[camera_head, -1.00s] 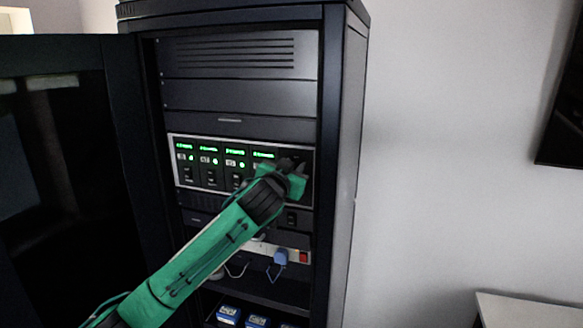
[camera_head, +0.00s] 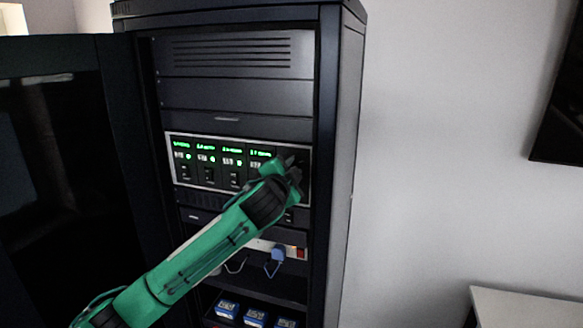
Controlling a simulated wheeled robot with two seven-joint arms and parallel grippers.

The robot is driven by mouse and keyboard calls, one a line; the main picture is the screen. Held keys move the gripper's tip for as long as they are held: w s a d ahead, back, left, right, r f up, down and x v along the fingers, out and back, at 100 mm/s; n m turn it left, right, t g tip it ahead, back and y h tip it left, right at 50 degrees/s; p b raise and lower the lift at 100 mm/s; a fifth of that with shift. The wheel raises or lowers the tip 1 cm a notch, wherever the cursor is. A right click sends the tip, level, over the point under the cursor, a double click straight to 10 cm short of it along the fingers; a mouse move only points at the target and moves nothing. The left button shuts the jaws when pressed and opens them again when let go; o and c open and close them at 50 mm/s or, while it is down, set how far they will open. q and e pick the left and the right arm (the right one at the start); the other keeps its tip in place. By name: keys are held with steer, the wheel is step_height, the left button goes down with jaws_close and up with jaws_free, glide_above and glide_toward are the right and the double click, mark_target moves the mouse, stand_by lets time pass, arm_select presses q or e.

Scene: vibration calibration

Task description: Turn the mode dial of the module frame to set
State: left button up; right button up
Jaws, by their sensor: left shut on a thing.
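The module frame (camera_head: 235,138) is a light-rimmed panel across the middle of the dark rack, with several modules showing green displays and lights. My left gripper (camera_head: 294,163) is at the right end of the frame, its green and dark fingers against the panel. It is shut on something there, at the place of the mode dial. The dial itself is hidden behind the fingers, so its setting cannot be read. My green left arm crosses the lower part of the rack. My right gripper is not in view.
The rack door (camera_head: 70,150) stands open at the left. Below the frame are a power strip with a red switch (camera_head: 300,254), a blue plug (camera_head: 278,253) and several blue boxes (camera_head: 256,318) on a shelf. A pale table (camera_head: 530,308) stands at the lower right.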

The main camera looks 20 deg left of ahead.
arm_select(q)
steer(key=shift+m, duration=0.3)
steer(key=o, duration=1)
steer(key=s+b, duration=0.2)
steer(key=s, duration=0.2)
steer(key=s+b, duration=0.2)
steer(key=s, duration=0.3)
steer(key=s+b, duration=0.2)
steer(key=s, duration=0.2)
steer(key=shift+s+a, duration=0.25)
steer(key=shift+s, duration=0.15)
